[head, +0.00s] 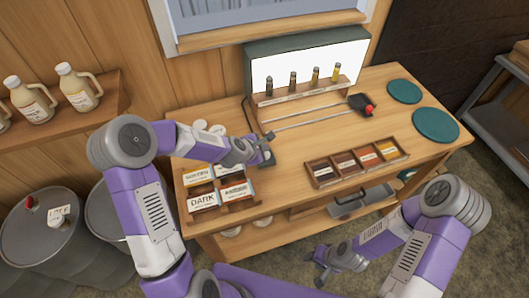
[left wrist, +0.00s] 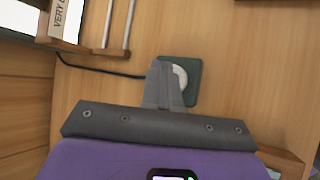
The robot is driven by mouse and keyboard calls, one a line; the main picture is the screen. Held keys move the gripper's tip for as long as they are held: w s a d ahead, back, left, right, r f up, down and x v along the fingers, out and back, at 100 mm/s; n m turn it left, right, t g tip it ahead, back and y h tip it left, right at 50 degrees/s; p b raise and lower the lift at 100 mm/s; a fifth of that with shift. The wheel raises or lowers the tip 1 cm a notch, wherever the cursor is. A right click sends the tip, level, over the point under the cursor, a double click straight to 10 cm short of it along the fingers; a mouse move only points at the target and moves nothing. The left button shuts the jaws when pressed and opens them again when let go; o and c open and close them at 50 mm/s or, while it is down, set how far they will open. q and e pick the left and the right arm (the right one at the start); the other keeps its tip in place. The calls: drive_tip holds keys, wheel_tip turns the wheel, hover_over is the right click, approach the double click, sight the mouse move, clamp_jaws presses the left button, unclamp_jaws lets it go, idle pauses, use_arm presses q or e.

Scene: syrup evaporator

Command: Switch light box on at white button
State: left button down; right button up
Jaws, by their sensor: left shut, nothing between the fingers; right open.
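The light box (head: 308,66) stands at the back of the table under the window, and its front panel looks bright white. In the left wrist view, the white round button (left wrist: 181,77) sits on a dark green square base (left wrist: 196,88), partly hidden behind my left fingers. The base also shows in the head view (head: 266,158), beside the gripper. My left gripper (left wrist: 162,66) is shut and empty, its tips over the button's left part; I cannot tell whether they touch it. My right gripper (head: 319,264) is open and empty, low in front of the table.
A black cord (left wrist: 95,70) runs from the base toward the light box. Several small bottles (head: 293,80) stand before the panel. Label trays (head: 218,190) lie front left, a sample tray (head: 357,162) front right. Green discs (head: 435,125) lie at the right.

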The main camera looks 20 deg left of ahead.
use_arm(q)
wheel_tip(320, 180, up, 6)
drive_tip(key=p, duration=0.4)
drive_tip(key=shift+f, duration=0.15)
idle(0.3)
